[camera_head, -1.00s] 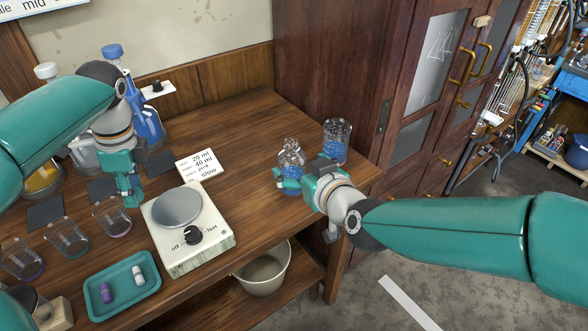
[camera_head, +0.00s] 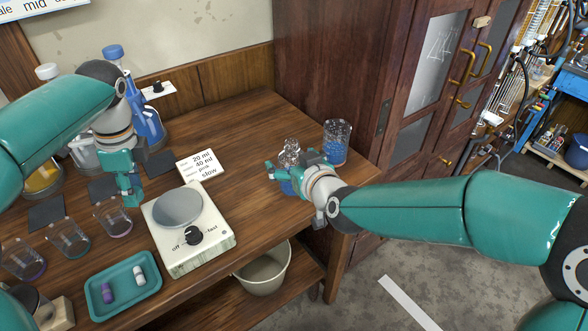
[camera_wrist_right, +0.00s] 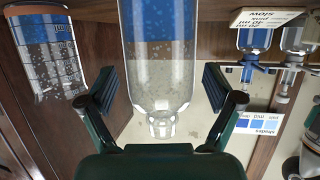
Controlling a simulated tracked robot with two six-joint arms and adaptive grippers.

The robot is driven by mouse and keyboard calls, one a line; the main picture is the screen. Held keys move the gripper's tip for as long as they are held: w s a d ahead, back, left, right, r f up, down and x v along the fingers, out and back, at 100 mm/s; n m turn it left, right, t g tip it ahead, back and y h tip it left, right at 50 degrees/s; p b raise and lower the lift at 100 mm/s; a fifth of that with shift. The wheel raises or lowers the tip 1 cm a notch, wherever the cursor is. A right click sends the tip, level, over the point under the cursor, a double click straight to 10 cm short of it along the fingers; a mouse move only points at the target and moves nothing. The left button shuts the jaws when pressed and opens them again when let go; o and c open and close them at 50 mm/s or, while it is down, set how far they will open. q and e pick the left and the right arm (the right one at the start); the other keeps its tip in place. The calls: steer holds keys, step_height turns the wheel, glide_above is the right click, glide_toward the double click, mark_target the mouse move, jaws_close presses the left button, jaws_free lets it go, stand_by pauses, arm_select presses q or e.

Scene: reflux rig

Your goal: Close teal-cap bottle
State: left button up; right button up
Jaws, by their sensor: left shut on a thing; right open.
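A clear glass bottle (camera_head: 289,147) with blue contents stands at the table's right side. Its bare neck (camera_wrist_right: 160,124) shows in the right wrist view, with no cap on it. My right gripper (camera_head: 289,170) is open, with its fingers on either side of the bottle. In the right wrist view the bottle (camera_wrist_right: 160,75) is between the open fingers, with gaps visible on both sides. My left gripper (camera_head: 131,192) is over the left part of the table, shut on a small teal thing, which looks like the cap but is mostly hidden by the fingers.
A stirrer (camera_head: 190,255), a label card (camera_head: 197,165), several glass beakers and a teal tray (camera_head: 122,302) are to the left. The wood between card and bottle is clear.

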steer(key=c, duration=1.5)
steer(key=shift+o, duration=0.2)
steer(key=shift+r, duration=0.2)
